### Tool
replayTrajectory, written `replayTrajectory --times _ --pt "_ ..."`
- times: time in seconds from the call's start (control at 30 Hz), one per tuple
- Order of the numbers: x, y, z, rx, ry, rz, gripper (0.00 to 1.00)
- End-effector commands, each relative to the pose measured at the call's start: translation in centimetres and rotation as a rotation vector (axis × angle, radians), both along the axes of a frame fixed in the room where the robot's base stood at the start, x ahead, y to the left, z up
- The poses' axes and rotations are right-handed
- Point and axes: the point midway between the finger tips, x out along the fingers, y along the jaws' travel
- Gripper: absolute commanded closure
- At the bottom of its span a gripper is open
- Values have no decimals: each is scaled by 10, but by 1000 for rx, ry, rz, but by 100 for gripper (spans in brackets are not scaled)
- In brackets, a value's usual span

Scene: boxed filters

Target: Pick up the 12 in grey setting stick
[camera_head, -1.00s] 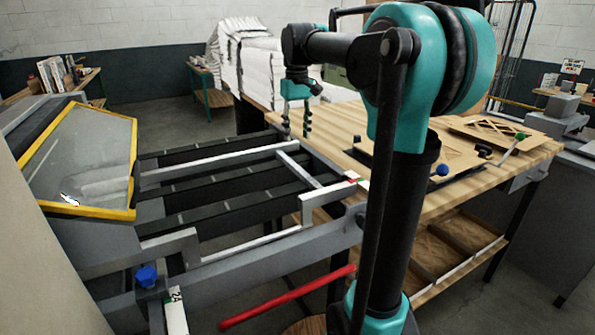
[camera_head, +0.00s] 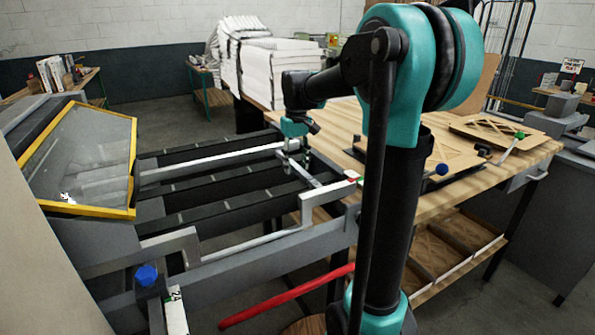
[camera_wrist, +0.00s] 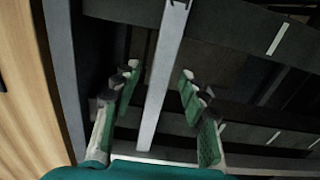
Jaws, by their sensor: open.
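A narrow light-grey bar (camera_wrist: 163,75), which looks like the grey setting stick, runs lengthwise between my fingers in the wrist view. In the head view the bar (camera_head: 311,181) lies at the right end of the dark slatted frame, by the wooden bench. My gripper (camera_head: 297,160) is low over it, pointing down. In the wrist view my gripper (camera_wrist: 158,82) is open, with green-padded fingers on both sides of the bar and gaps visible. I cannot tell how far the fingertips reach below its top. Any size marking on it is unreadable.
Dark slats (camera_head: 215,180) and grey rails lie left of my gripper. The wooden bench (camera_head: 345,125) is close on the right. A yellow-framed glass panel (camera_head: 85,160) stands at left. A red bar (camera_head: 285,297) is below. White stacks (camera_head: 275,75) stand behind.

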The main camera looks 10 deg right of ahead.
Motion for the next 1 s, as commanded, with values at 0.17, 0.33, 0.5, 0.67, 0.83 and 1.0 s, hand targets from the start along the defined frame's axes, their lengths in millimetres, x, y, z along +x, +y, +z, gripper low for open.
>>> replayTrajectory --times 0.17,0.33,0.5,0.67,0.83,1.0 --pt "0 0 0 0 0 0 61" --pt "0 0 0 0 0 0 82" --pt "0 0 1 0 0 0 100" --pt "0 0 1 0 0 0 100" --pt "0 0 1 0 0 0 100" --pt "0 0 8 0 0 0 100"
